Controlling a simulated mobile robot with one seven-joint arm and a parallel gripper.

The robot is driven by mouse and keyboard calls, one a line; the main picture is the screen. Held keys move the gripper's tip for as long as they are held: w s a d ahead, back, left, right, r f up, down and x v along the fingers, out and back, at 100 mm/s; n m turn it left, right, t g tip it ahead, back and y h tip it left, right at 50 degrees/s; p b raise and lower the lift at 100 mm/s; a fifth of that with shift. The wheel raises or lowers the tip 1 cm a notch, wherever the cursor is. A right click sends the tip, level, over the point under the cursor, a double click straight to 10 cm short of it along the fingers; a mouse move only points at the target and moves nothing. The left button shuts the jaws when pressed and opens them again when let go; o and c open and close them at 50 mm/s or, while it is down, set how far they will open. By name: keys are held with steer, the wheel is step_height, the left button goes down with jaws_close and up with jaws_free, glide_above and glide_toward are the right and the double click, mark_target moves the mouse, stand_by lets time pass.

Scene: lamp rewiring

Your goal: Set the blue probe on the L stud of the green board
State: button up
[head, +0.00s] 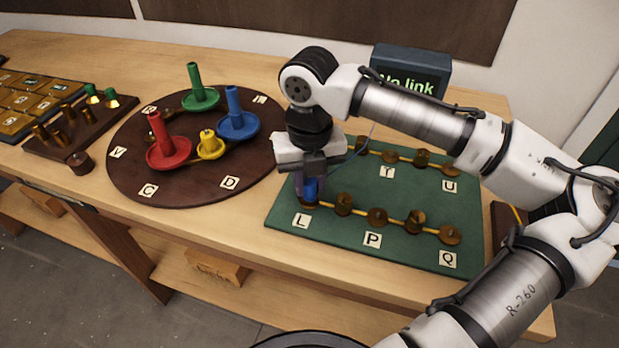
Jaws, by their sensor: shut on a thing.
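The green board (345,235) lies flat on the bench, with a front and a back row of brass studs. The label L (302,220) is at its front left corner, and the L stud (309,205) is just behind that label. My gripper (309,188) points down over this corner, shut on the blue probe (311,190). The probe is mostly hidden between the fingers. Its lower end is at or just above the L stud; I cannot tell whether they touch.
A screen (411,72) behind the board reads "No link". A round brown board (200,190) with red, yellow, green and blue pieces lies to the left. Further left is a dark block (80,130) with brass posts. My arm spans the right side.

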mark_target(309, 180)
steer(key=shift+f, duration=0.3)
steer(key=o, duration=1)
steer(key=shift+o, duration=0.2)
step_height(309, 180, up, 14)
